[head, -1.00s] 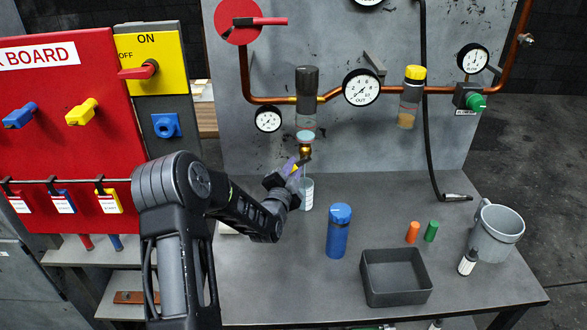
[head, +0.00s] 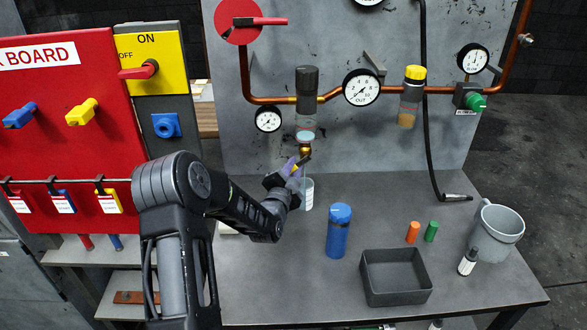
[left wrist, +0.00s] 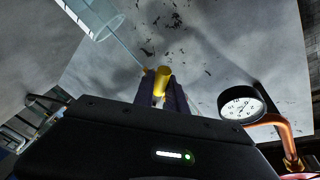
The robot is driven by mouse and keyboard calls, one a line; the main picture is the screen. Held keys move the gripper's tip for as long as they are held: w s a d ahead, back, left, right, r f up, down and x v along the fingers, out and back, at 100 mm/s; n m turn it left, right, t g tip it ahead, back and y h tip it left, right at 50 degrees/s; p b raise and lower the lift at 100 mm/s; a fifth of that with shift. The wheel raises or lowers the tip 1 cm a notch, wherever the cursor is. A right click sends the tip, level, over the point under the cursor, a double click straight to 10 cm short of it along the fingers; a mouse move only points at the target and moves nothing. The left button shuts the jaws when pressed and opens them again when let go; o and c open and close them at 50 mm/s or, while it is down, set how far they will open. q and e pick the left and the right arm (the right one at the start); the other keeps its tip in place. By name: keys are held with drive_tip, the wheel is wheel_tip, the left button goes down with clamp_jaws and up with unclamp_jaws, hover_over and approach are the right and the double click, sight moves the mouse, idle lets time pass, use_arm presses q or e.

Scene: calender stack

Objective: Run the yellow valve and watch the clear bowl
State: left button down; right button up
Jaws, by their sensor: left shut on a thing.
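The clear bowl (head: 305,124) hangs under a dark filter body on the copper pipe. Its upper part looks clear, with pale blue at its bottom. A small brass fitting (head: 305,150) is below it. My left gripper (head: 295,168) is just under that fitting, shut on the yellow valve (left wrist: 162,80), which shows between its purple fingers in the left wrist view. A thin pale blue line runs from the valve to a clear cup (left wrist: 95,16), like a stream. The cup (head: 308,194) stands under the bowl, partly hidden by my gripper. My right gripper is not in view.
Gauges (head: 361,87) and a yellow-capped unit (head: 411,98) sit along the pipe. A blue bottle (head: 339,231), a grey tray (head: 372,297) and a grey bucket (head: 502,239) stand to the right. A red board (head: 60,140) is at left.

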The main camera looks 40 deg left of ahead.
use_arm(q)
drive_tip(key=shift+m, duration=0.3)
drive_tip(key=shift+m+b, duration=0.4)
drive_tip(key=shift+b, duration=0.3)
drive_tip(key=shift+s+a+r+m+g+b, duration=0.15)
drive_tip(key=shift+r+m+g+b, duration=0.35)
drive_tip(key=shift+m+b, duration=0.25)
drive_tip(key=shift+r+m, duration=0.25)
drive_tip(key=shift+m, duration=0.5)
drive_tip(key=shift+s+r+m+g, duration=0.1)
drive_tip(key=shift+r+m+g, duration=0.35)
drive_tip(key=shift+m+g, duration=0.35)
drive_tip(key=shift+a, duration=0.1)
drive_tip(key=c, duration=1.4)
unclamp_jaws()
drive_tip(key=shift+r, duration=0.1)
